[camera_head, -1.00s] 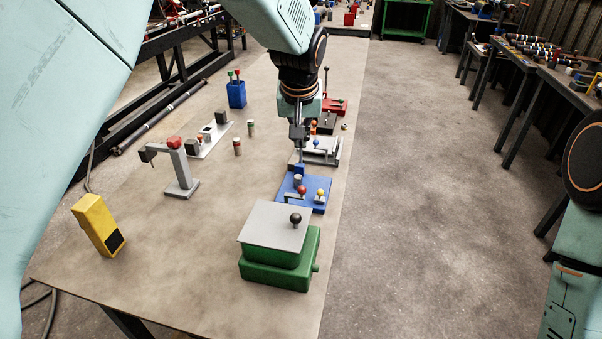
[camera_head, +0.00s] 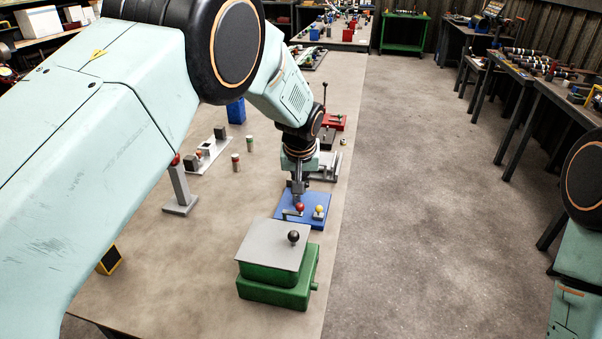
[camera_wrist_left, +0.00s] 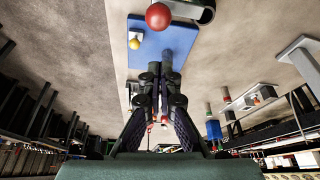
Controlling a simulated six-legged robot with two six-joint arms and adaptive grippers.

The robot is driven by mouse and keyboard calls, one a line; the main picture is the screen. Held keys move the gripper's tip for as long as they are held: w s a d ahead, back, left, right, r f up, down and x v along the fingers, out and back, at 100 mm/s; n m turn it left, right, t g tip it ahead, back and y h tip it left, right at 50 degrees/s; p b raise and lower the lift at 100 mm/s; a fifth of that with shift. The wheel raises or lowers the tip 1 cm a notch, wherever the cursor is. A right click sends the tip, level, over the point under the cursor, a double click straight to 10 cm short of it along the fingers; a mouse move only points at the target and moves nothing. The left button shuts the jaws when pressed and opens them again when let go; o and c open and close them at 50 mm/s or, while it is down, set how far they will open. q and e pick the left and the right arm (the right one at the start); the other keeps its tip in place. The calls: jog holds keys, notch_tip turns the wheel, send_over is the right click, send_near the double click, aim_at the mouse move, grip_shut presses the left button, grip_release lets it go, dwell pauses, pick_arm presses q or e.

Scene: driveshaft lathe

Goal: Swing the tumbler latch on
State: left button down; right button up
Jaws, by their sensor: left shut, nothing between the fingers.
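The latch fixture is a blue plate (camera_head: 317,222) on the table, behind the green box. It carries a red ball knob (camera_head: 300,207) on a grey lever and a smaller yellow ball (camera_head: 319,209) to its right. My left gripper (camera_head: 297,194) points down over the plate, just behind the red ball. In the wrist view its fingers (camera_wrist_left: 160,68) are together and empty; contact with the lever cannot be told.
A green box (camera_head: 275,275) with a grey lid and black knob (camera_head: 293,237) stands in front of the plate. A grey fixture (camera_head: 327,166) is behind it. A grey post (camera_head: 180,190) stands to the left. The table between is clear.

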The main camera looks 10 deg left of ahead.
pick_arm(q)
jog(key=s, duration=0.1)
jog(key=s+d, duration=0.1)
jog(key=s, duration=0.1)
jog(key=shift+s+p, duration=0.15)
jog(key=shift+p, duration=0.2)
jog(key=shift+a+f, duration=0.15)
jog(key=shift+s, duration=0.1)
dwell(0.3)
